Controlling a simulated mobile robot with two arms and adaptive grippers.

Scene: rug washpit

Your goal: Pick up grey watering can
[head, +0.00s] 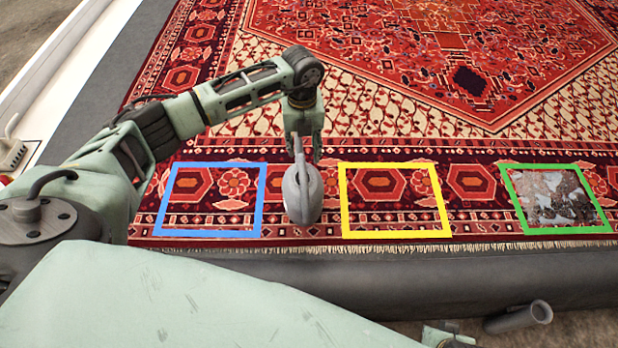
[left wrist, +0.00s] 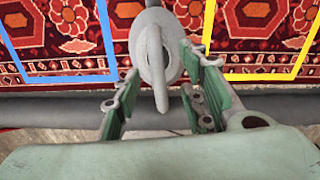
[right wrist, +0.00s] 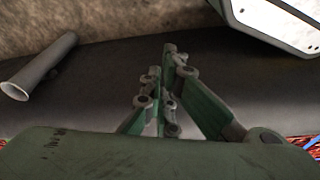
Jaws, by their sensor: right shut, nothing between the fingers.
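The grey watering can (head: 302,195) is on the patterned rug, between the blue frame and the yellow frame in the head view. My left gripper (head: 304,150) points down at its far end, by the handle. In the left wrist view the can (left wrist: 153,55) lies between and just beyond the fingertips of my left gripper (left wrist: 160,72). The fingers stand apart on either side of it; I cannot tell whether they touch it. My right gripper (right wrist: 168,62) is shut and empty over the dark grey edge, away from the can.
The blue frame (head: 165,200), yellow frame (head: 345,205) and green frame (head: 510,200) lie along the rug's (head: 400,100) fringed edge. The green one encloses a greyish, stained patch. A grey tube (head: 518,317) lies at the lower right and also shows in the right wrist view (right wrist: 40,68).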

